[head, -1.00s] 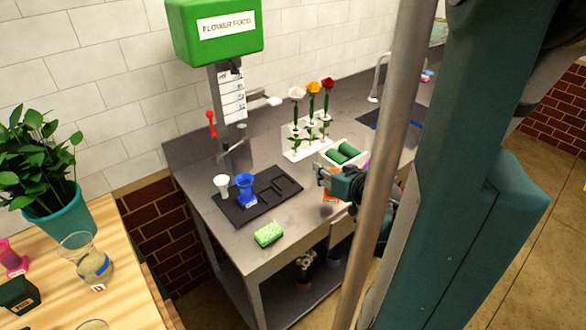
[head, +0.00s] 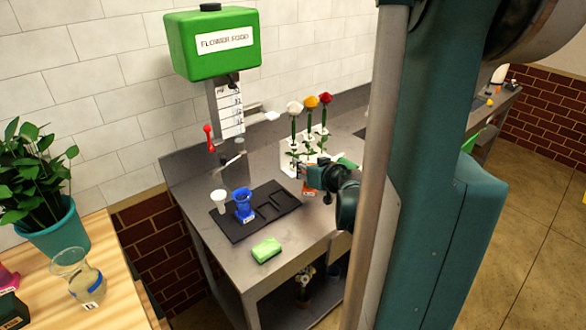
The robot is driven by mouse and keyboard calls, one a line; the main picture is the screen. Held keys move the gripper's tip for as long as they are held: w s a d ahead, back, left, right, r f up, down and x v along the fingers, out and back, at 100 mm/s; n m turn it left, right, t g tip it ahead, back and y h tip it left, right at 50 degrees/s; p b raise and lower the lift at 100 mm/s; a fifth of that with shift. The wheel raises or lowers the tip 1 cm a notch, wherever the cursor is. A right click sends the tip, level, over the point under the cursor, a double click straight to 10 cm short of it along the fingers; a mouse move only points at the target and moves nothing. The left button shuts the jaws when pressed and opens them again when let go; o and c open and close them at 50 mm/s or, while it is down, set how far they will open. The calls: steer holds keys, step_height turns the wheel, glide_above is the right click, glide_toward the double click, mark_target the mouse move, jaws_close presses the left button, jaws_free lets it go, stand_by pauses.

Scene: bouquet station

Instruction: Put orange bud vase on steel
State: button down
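My gripper (head: 304,172) is above the steel counter (head: 294,238), just right of the black tray. The orange bud vase (head: 308,190) shows as a small orange piece with a pale label directly under the gripper. The fingers appear shut on the vase, though the gripper hides its upper part. I cannot tell whether its base touches the steel.
A black tray (head: 238,233) carries a blue vase (head: 243,206) and a white cup (head: 220,200). A green sponge (head: 267,249) lies at the counter's front. Three roses stand in a white rack (head: 287,160) behind the gripper. Bare steel lies between sponge and gripper.

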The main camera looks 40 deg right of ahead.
steer(key=shift+w+d, duration=0.2)
steer(key=shift+w, duration=0.9)
steer(key=shift+w+d, duration=0.15)
steer(key=shift+w, duration=0.9)
steer(key=shift+w+d+f+b, duration=0.1)
steer(key=shift+w+f+b, duration=0.2)
steer(key=shift+f, duration=0.3)
steer(key=shift+w+a+f+b, duration=0.15)
steer(key=shift+f+b, duration=0.2)
steer(key=shift+f, duration=0.2)
steer(key=shift+w+d+f+b, duration=0.15)
steer(key=shift+w+f+b, duration=0.15)
steer(key=shift+f, duration=0.3)
steer(key=c, duration=2.2)
jaws_free()
steer(key=shift+f, duration=0.1)
steer(key=shift+c, duration=0.2)
steer(key=shift+s+r, duration=0.15)
steer(key=shift+r, duration=0.05)
steer(key=shift+p+v, duration=1.2)
steer(key=shift+v, duration=4.7)
steer(key=shift+f, duration=0.1)
